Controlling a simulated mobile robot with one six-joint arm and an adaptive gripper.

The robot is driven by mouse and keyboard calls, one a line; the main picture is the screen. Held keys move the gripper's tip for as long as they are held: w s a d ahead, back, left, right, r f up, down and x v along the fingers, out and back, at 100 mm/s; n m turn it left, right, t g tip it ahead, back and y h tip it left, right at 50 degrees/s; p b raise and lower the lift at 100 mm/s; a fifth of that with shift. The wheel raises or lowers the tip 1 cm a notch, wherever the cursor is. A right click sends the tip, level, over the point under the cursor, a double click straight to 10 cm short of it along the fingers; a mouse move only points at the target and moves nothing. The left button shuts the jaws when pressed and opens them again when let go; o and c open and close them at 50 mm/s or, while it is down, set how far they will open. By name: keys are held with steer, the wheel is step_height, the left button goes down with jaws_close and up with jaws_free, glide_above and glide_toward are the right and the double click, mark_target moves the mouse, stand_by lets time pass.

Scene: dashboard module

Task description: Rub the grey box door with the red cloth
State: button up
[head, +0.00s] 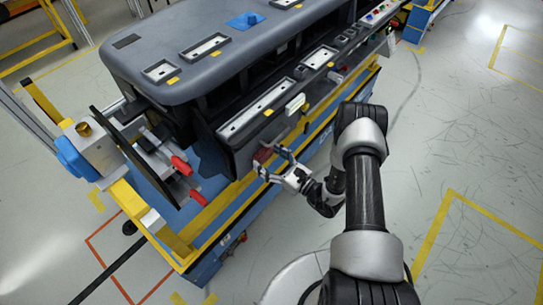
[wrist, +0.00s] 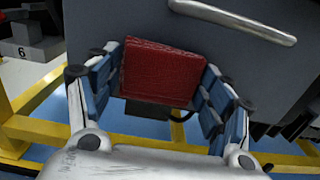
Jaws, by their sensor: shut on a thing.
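The red cloth (wrist: 162,72) is a folded, textured pad between the fingers of my gripper (wrist: 160,85) in the wrist view. My gripper is shut on it, with blue pads on both sides. The grey box door (wrist: 225,40) is the flat panel behind the cloth, with a pale metal handle (wrist: 235,18) above. The cloth overlaps the door's lower part in this view; whether it touches I cannot tell. In the head view, the cloth (head: 262,154) and my gripper (head: 275,166) are at the door's front (head: 245,158).
The dark grey dashboard module (head: 200,50) sits on a blue and yellow cart (head: 205,225). Red-handled clamps (head: 182,166) stand out to the left of the door. A yellow rail (wrist: 40,130) runs below the door. The floor to the right is open.

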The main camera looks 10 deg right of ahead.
steer(key=shift+a, duration=0.1)
steer(key=shift+v, duration=2.95)
steer(key=shift+v, duration=1.5)
